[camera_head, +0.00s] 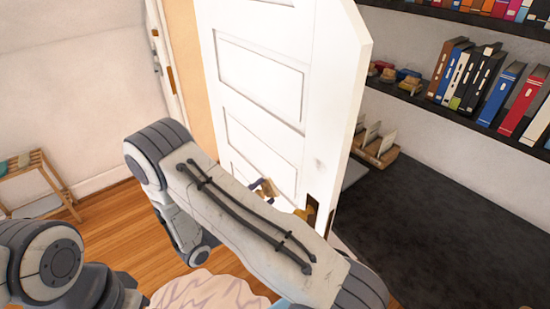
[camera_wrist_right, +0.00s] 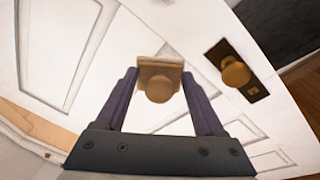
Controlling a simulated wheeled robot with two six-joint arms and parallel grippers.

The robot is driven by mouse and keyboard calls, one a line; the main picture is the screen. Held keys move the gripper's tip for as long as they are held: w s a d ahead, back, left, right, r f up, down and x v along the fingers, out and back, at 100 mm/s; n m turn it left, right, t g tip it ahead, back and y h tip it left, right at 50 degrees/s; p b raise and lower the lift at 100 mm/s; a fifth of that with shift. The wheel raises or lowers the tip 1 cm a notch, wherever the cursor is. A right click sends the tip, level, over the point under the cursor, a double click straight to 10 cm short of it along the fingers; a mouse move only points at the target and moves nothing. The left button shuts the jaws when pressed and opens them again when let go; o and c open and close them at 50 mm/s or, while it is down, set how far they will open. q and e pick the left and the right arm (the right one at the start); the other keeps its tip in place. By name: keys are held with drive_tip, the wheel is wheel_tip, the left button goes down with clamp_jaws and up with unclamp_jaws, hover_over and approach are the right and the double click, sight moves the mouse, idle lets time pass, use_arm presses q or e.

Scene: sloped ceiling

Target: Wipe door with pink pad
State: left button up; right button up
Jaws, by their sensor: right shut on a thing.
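The white panelled door (camera_head: 333,90) stands open in the middle of the head view and fills much of the right wrist view (camera_wrist_right: 45,45). My right gripper (camera_wrist_right: 160,82) is shut on the pad (camera_wrist_right: 172,63), which looks tan rather than pink, with a round knob between the fingers. The pad (camera_head: 267,187) is at the door's lower panel in the head view, partly hidden by my arm. It is close to the door face; I cannot tell whether it touches. My left gripper is out of view; only part of the left arm shows.
A brass door knob (camera_wrist_right: 236,74) sits just right of the pad in the wrist view. A dark desk (camera_head: 440,210) and bookshelves (camera_head: 435,107) stand right of the door. A small wooden stand (camera_head: 45,178) is at left, with clear wooden floor (camera_head: 115,230) between.

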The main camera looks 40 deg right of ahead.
drive_tip(key=d+r+g, duration=0.1)
drive_tip(key=r, duration=0.1)
drive_tip(key=s+d+r+m+g+p, duration=0.1)
drive_tip(key=r, duration=0.1)
drive_tip(key=d+r+m+g+p, duration=0.1)
drive_tip(key=d+r, duration=0.1)
drive_tip(key=shift+s, duration=0.2)
drive_tip(key=shift+d, duration=0.45)
use_arm(q)
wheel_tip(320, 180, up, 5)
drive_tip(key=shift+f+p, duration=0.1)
drive_tip(key=shift+p, duration=0.55)
use_arm(e)
drive_tip(key=d, duration=0.5)
drive_tip(key=shift+f, duration=0.1)
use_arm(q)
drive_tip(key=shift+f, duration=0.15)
use_arm(e)
drive_tip(key=shift+w+d, duration=0.1)
drive_tip(key=shift+d, duration=0.95)
